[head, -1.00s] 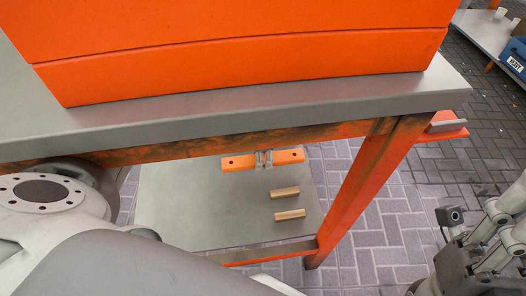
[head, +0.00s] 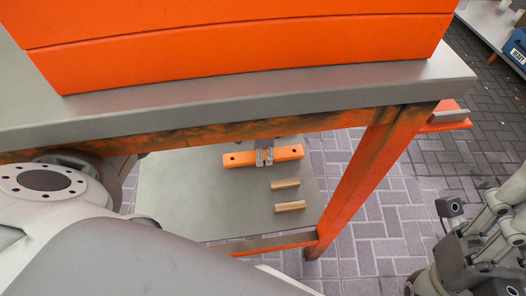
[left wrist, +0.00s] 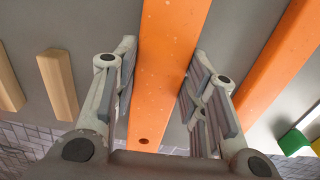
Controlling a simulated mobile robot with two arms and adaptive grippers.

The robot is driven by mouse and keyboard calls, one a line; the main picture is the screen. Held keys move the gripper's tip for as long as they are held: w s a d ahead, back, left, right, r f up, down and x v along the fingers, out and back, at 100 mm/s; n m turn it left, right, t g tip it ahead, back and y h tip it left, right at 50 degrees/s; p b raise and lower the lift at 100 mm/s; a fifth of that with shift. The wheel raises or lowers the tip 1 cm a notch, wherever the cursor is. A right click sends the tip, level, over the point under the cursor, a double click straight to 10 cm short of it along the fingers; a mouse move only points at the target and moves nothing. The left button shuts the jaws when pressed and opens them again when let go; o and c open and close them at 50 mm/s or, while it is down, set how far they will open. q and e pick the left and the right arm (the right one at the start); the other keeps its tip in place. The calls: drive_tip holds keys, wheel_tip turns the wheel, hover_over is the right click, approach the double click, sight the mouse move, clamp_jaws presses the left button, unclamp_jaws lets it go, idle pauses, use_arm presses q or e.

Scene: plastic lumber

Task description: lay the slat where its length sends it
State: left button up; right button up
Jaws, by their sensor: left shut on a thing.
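An orange slat (head: 238,159) with a dark hole near each end is held crosswise below the table edge in the head view. My left gripper (head: 264,157) is shut around its middle. In the left wrist view the slat (left wrist: 165,60) runs between the two fingers of my left gripper (left wrist: 165,85), one on each side. Two short wooden pieces (head: 285,184) (head: 290,206) lie on the grey lower shelf (head: 175,190), apart from the slat. They also show at the left of the left wrist view. My right gripper (head: 482,212) is at the lower right, its fingers apart and empty.
The grey tabletop (head: 300,84) carries a large orange body (head: 240,40) and overhangs the shelf. An orange table leg (head: 375,170) stands right of the shelf. Another orange bar (left wrist: 275,65) and a green block (left wrist: 294,142) show in the left wrist view. Paved floor lies around.

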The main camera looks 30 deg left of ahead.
use_arm(q)
drive_tip(key=shift+f, duration=0.5)
drive_tip(key=o, duration=1.2)
drive_tip(key=shift+o, duration=0.2)
wheel_tip(320, 180, up, 12)
